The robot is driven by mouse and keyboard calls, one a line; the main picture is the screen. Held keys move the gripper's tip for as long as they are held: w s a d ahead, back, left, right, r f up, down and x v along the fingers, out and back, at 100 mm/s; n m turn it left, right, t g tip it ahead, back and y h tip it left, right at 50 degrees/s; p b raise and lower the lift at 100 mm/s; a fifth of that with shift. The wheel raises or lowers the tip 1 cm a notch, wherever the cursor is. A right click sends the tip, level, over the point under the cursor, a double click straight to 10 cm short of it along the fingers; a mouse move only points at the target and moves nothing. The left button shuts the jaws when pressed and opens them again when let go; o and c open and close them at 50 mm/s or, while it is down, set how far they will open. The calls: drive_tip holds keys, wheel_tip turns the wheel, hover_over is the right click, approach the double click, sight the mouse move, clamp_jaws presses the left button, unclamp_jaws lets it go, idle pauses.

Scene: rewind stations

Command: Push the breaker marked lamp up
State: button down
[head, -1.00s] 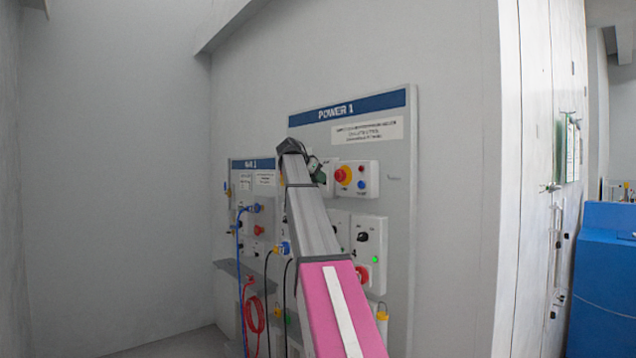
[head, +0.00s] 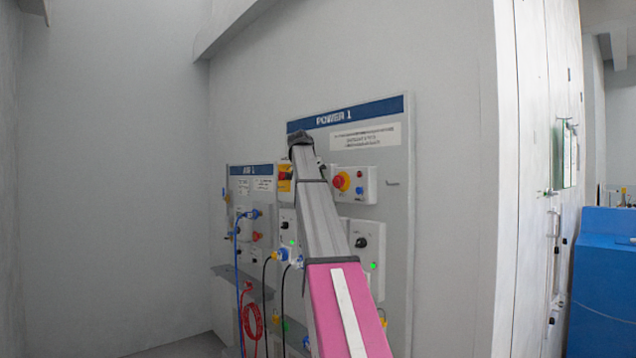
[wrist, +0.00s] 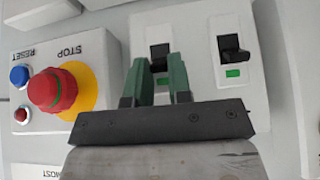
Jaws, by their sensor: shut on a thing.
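In the wrist view, a white breaker panel carries two black switches. My gripper (wrist: 158,64) has its two green fingers closed on the left black breaker switch (wrist: 159,50), which shows between the fingertips. The right breaker (wrist: 232,47) has a black switch with a green patch below it, and the fingers stand clear of it. I cannot read a lamp mark on either one. In the head view, my arm hides the gripper and both breakers in front of the POWER 1 board (head: 397,140).
A red STOP button (wrist: 52,90) on a yellow disc is close left of the fingers, with a blue RESET button (wrist: 19,76). More switch boxes and plugs with hanging blue, black and red cables (head: 252,320) fill the lower left. A blue cabinet (head: 605,270) stands right.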

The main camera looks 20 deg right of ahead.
drive_tip(key=c, duration=1)
unclamp_jaws()
drive_tip(key=shift+c, duration=0.2)
drive_tip(key=v, duration=1)
drive_tip(key=shift+a+r, duration=0.2)
drive_tip(key=shift+r, duration=0.1)
drive_tip(key=shift+s, duration=0.1)
